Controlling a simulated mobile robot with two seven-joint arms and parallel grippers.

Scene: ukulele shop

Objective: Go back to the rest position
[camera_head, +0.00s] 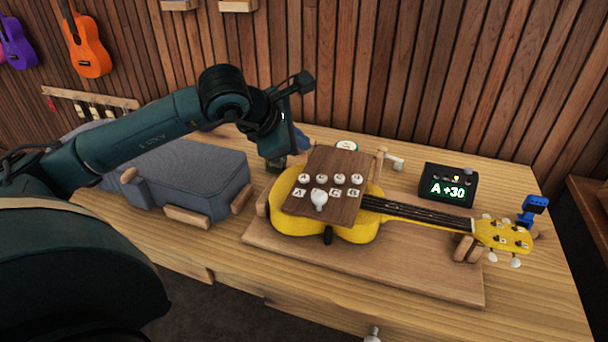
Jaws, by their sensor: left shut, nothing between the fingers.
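My left arm comes in from the left and reaches over a grey padded case on the bench. My left gripper (277,163) points down just behind the upper left end of the yellow ukulele (365,230). It is shut with nothing in it; its tips are small and dark here, and I cannot tell whether they touch anything. The ukulele lies on a wooden board (400,270), its neck toward the right. A brown wooden panel (330,175) with several lettered white knobs lies over its body. My right gripper is not in view.
A black tuner box (448,186) reading "A +30" stands behind the neck. A blue clip-like device (533,208) is by the headstock. The grey case (190,170) fills the bench's left part. The bench's front right (530,300) is clear. A slatted wall stands behind.

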